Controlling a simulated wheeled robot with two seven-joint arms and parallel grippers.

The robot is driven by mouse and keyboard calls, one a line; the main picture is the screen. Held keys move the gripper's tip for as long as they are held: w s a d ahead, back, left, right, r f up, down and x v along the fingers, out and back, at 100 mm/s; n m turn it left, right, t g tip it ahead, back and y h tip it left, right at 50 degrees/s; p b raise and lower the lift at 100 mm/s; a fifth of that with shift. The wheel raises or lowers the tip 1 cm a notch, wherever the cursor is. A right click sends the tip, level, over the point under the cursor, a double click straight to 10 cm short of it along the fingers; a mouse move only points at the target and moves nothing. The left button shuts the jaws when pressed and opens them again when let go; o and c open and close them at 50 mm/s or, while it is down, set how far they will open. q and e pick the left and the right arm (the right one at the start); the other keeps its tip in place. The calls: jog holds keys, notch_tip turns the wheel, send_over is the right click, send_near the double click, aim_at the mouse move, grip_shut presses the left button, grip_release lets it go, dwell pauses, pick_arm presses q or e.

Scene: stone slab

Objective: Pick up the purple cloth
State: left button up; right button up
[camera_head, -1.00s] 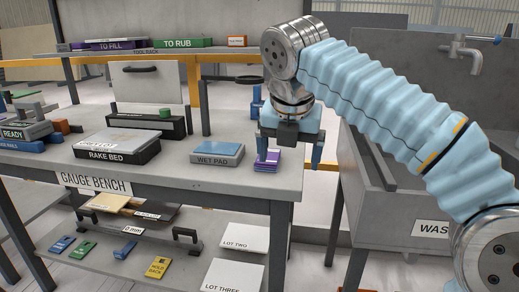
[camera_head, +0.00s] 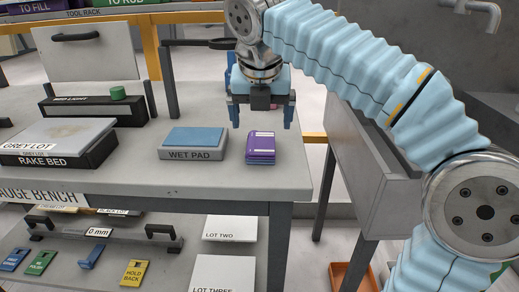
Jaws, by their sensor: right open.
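The purple cloth (camera_head: 261,146) is a small folded stack with a pale stripe. It lies on the right part of the grey gauge bench top (camera_head: 215,178), to the right of the wet pad (camera_head: 192,143). My right gripper (camera_head: 262,120) is open and empty, with its fingers pointing down. In the picture it shows just above and behind the cloth, apart from it. My left gripper is not in view.
The rake bed (camera_head: 50,155) with a grey slab sits at the left of the bench. A black box with a green knob (camera_head: 118,93) stands behind. A grey sink (camera_head: 365,150) is at the right. The lower shelf holds the lot two plate (camera_head: 230,228) and several coloured tags.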

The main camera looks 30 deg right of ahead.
aim_at(261, 141)
jog(key=b+x, duration=0.1)
jog(key=x, duration=0.5)
jog(key=shift+w+f, duration=0.1)
jog(key=shift+f, duration=0.15)
jog(key=shift+w+d+f, duration=0.1)
jog(key=shift+f, duration=0.1)
jog(key=shift+f, duration=0.2)
jog(key=shift+c, duration=0.2)
jog(key=c, duration=1.1)
jog(key=shift+r, duration=0.5)
jog(key=r, duration=0.2)
jog(key=r+p, duration=0.1)
jog(key=shift+a+r, duration=0.25)
jog(key=shift+r, duration=0.1)
jog(key=s+r, duration=0.1)
jog(key=s+a+r, duration=0.1)
jog(key=r, duration=0.1)
jog(key=s+a+r+p, duration=0.1)
jog(key=shift+s+a+r, duration=0.1)
jog(key=shift+r, duration=0.05)
jog(key=s+a+r+p, duration=0.1)
jog(key=s+a+r, duration=0.3)
jog(key=s+a, duration=0.2)
jog(key=shift+s+r, duration=0.25)
jog(key=shift+s, duration=0.65)
